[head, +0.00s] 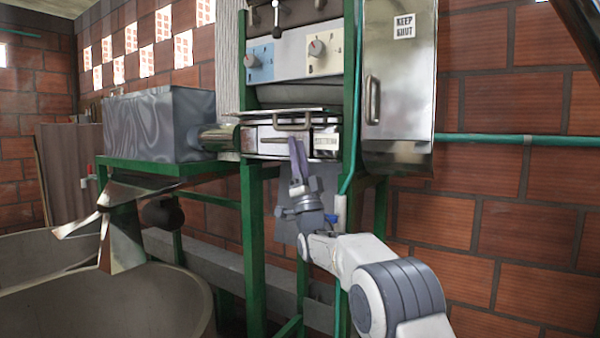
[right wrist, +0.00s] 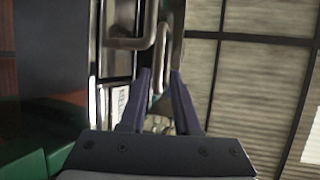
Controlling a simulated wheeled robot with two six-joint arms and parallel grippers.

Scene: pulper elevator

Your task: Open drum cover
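The pulper's metal drum housing (head: 262,139) sits in the green frame, with a bent bar handle (head: 293,126) on its upper front edge. The cover looks closed. My right gripper (head: 296,148) is just below and in front of this handle, fingers pointing up. In the right wrist view the two fingers of my right gripper (right wrist: 161,72) stand apart. A bent metal bar (right wrist: 160,62) shows between and beyond the fingertips; I cannot tell if they touch it. My left gripper is not in view.
A panel with dials (head: 295,54) is above the housing. A steel cabinet door (head: 400,90) with a handle and a "KEEP SHUT" sign is at right. A grey hopper box (head: 158,125) and large round tanks (head: 120,310) are at left. Green frame legs (head: 252,230) stand close to my arm.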

